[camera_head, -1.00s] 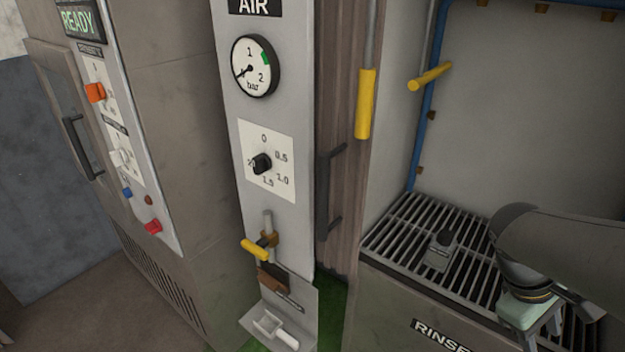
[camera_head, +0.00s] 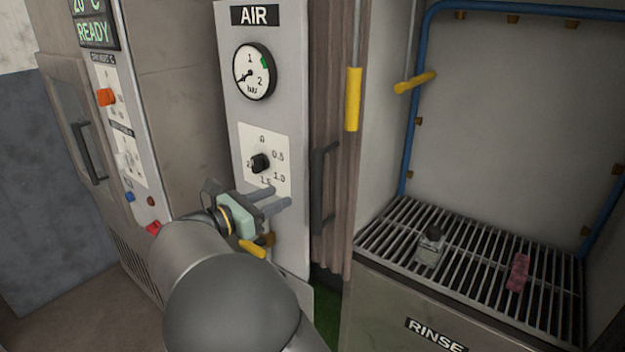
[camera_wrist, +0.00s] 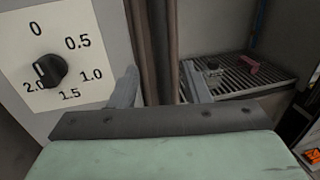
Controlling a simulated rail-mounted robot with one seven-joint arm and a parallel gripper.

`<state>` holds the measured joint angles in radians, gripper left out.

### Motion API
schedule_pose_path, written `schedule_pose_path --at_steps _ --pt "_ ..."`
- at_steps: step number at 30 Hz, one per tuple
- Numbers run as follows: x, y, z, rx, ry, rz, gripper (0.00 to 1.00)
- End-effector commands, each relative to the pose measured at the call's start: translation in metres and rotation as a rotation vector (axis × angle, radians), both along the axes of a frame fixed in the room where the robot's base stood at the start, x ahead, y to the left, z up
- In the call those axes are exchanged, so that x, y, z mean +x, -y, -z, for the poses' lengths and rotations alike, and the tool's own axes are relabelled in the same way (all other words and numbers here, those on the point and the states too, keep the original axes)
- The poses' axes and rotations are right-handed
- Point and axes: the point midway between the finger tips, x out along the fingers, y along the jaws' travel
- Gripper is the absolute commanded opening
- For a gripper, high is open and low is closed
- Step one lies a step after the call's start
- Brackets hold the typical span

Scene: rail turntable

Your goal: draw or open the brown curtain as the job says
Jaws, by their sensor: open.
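The brown curtain (camera_head: 338,110) hangs in narrow vertical folds between the AIR panel and the rinse booth, bunched at the booth's left side. A dark upright handle (camera_head: 319,190) is on its left edge. My gripper (camera_head: 277,198) is open and empty in front of the AIR panel, left of the handle, its fingers pointing right. In the wrist view the curtain (camera_wrist: 172,45) shows between and beyond the two spread fingers (camera_wrist: 160,88), apart from them. My arm hides the lower part of the AIR panel.
The AIR panel (camera_head: 285,100) with its gauge (camera_head: 253,69) and black knob (camera_head: 260,163) stands close to my gripper. A yellow pull handle (camera_head: 353,99) hangs before the curtain. The rinse booth's grate (camera_head: 480,265) holds a small bottle (camera_head: 430,246) and a pink block (camera_head: 518,272).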

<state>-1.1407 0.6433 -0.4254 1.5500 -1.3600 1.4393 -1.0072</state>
Motion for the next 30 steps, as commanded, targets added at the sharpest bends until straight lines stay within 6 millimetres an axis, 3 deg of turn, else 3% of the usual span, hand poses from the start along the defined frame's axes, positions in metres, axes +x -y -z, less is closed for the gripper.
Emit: schedule_pose_path --at_steps 15,21,30 --pt "0.077 0.078 -0.001 0.001 -0.001 0.003 0.43" --pt "0.09 0.09 0.0 0.001 -0.001 0.002 0.43" --pt "0.093 0.093 0.001 0.001 -0.001 0.0 0.43"
